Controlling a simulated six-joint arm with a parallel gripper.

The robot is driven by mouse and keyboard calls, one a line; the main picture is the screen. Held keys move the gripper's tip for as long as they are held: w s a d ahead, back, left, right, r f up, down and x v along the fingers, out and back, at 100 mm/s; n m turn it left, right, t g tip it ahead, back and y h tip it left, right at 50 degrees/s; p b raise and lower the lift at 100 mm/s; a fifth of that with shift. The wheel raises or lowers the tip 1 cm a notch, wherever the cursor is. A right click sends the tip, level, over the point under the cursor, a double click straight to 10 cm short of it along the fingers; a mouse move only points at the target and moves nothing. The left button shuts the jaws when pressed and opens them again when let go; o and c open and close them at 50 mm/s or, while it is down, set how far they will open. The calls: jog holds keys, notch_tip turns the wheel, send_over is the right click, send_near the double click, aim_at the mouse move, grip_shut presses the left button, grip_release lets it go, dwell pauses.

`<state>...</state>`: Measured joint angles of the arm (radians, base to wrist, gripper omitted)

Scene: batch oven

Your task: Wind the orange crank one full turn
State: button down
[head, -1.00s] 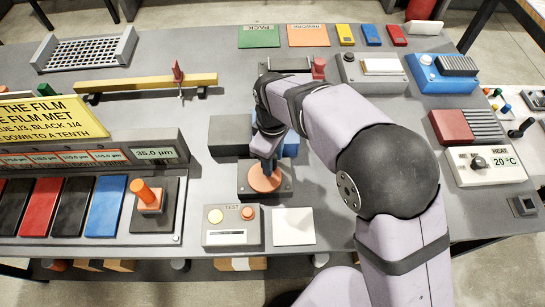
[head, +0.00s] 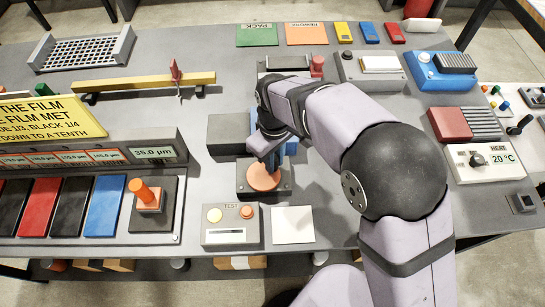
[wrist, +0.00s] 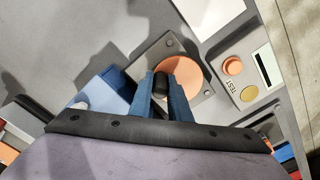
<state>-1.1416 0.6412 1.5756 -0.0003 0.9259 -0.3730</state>
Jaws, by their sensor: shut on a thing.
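The orange crank (head: 262,180) is a round disc lying flat on a grey square base near the front middle of the table. The disc also shows in the wrist view (wrist: 190,72), with a dark upright knob (wrist: 161,83) near its edge. My gripper (head: 271,166) points down over the back right part of the disc. In the wrist view its blue fingers (wrist: 163,92) are on both sides of the knob, shut on it. In the head view the knob is hidden by the fingers.
A TEST box (head: 230,224) with buttons and a white card (head: 293,225) lie in front of the crank. A dark block (head: 230,134) and a blue block (head: 291,146) stand behind it. An orange lever (head: 147,194) stands to the left.

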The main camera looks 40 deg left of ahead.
jog(key=m, duration=0.2)
jog(key=d+m, duration=0.1)
jog(key=m, duration=0.2)
jog(key=shift+s+d+m, duration=0.2)
jog(key=shift+s+m, duration=0.1)
jog(key=shift+s, duration=0.1)
jog(key=m, duration=0.3)
jog(key=s+m, duration=0.1)
jog(key=shift+d+r+m, duration=0.1)
jog(key=shift+d+m, duration=0.25)
jog(key=shift+m, duration=0.05)
jog(key=c, duration=1.7)
grip_release()
jog(key=shift+o, duration=0.2)
notch_tip(320, 180, up, 7)
jog(key=b, duration=0.2)
jog(key=shift+r, duration=0.15)
